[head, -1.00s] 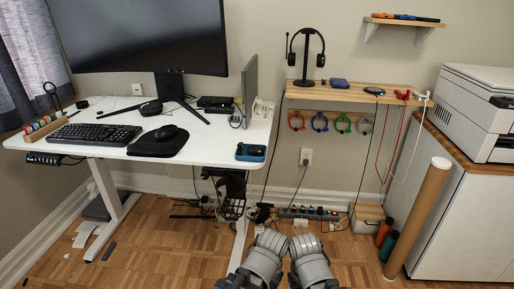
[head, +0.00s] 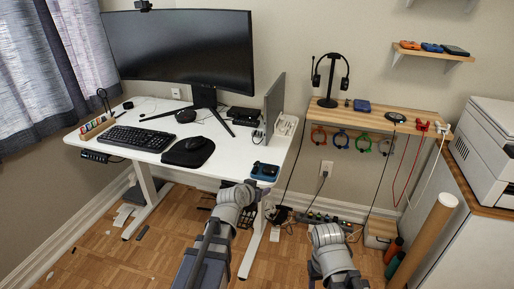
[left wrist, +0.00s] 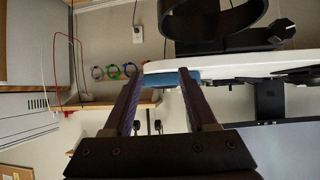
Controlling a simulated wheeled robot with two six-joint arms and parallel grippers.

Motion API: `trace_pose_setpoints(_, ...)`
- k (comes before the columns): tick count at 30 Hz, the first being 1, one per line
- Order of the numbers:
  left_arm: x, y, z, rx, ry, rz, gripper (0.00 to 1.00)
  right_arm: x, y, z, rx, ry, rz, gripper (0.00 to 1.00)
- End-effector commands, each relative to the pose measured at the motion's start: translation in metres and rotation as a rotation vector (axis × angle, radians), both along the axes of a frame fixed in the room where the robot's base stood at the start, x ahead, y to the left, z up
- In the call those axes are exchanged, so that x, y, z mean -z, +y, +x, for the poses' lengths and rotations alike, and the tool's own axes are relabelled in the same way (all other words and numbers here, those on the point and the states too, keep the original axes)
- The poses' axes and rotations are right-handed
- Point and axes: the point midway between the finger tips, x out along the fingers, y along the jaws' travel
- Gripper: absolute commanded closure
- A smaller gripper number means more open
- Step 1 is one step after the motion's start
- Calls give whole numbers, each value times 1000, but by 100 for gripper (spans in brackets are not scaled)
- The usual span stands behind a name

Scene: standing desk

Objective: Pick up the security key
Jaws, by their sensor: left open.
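I cannot make out a security key for certain in either view. A blue tray (head: 274,175) with small dark items sits on the front right corner of the white desk (head: 215,172); the items are too small to name. My left gripper (head: 251,184) is just in front of that corner, about at desk height. In the left wrist view, which is upside down, the left gripper (left wrist: 160,73) is open and empty, and the blue tray's edge (left wrist: 190,77) shows beyond its fingers. My right arm's grey joints show at lower middle right; the right gripper is not visible.
The monitor (head: 180,50), keyboard (head: 130,138) and mouse pad (head: 187,153) are on the desk. A wooden shelf (head: 370,115) with a headset stand is to the right. A cardboard tube (head: 425,240) stands near the white cabinet. Cables lie on the floor below.

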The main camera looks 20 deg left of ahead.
Motion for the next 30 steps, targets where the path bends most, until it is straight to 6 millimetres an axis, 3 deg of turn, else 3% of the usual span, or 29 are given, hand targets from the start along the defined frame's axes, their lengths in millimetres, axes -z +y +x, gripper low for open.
trace_pose_setpoints(1, -26, 18, 8, -34, -51, -1, 43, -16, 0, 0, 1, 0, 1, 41)
trace_pose_setpoints(3, -43, 35, 15, -68, -108, 0, 43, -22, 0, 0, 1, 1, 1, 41)
trace_pose_setpoints(7, -58, 53, 20, -106, -164, 4, 43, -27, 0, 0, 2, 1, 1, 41)
trace_pose_setpoints(13, -57, 55, 25, -111, -174, 5, 43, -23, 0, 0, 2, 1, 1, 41)
trace_pose_setpoints(20, -47, 54, 45, -110, -173, 6, 43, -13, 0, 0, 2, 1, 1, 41)
trace_pose_setpoints(25, -47, 53, 47, -110, -173, 5, 43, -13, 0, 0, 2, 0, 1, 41)
trace_pose_setpoints(30, -35, 49, 60, -109, -172, 6, 43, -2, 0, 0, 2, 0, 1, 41)
